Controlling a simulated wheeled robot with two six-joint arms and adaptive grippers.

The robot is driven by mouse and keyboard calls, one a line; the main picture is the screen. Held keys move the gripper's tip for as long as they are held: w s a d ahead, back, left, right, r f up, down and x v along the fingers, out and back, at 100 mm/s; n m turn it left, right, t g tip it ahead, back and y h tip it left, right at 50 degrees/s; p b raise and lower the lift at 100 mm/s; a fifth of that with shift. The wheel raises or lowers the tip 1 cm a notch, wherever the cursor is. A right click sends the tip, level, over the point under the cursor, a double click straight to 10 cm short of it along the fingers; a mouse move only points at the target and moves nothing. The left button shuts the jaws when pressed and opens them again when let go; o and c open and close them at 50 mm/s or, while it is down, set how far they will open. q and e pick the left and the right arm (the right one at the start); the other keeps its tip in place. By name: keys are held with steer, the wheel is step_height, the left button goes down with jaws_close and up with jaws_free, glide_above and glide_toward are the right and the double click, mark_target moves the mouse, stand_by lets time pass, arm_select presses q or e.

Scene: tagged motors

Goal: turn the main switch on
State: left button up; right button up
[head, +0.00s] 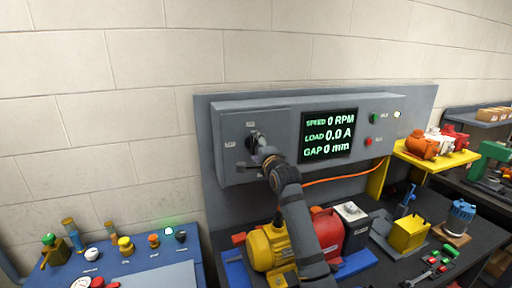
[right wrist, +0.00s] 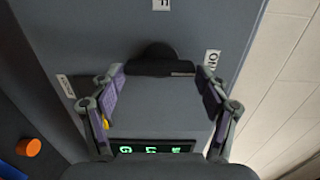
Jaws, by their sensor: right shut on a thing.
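The main switch (head: 253,140) is a dark rotary knob on the left part of the grey control panel (head: 290,112). In the right wrist view the black switch handle (right wrist: 160,67) lies roughly crosswise between small white labels, one reading like "ON" (right wrist: 211,60). My right gripper (head: 262,157) is at the switch. In the right wrist view my right gripper (right wrist: 159,75) has its fingertips at the two ends of the handle, shut on it. The gripper hides part of the switch in the head view. My left gripper is not in view.
The display (head: 330,134) reads 0 RPM, 0.0 A and 0 mm. Green (head: 375,118) and red (head: 369,142) buttons sit right of it. A yellow motor (head: 266,247) and a red unit (head: 327,232) stand below. A blue console (head: 140,262) is at left.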

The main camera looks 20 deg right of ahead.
stand_by(0.4)
steer(key=o, duration=1.1)
steer(key=shift+o, duration=0.2)
steer(key=s, duration=1.2)
steer(key=shift+d, duration=0.2)
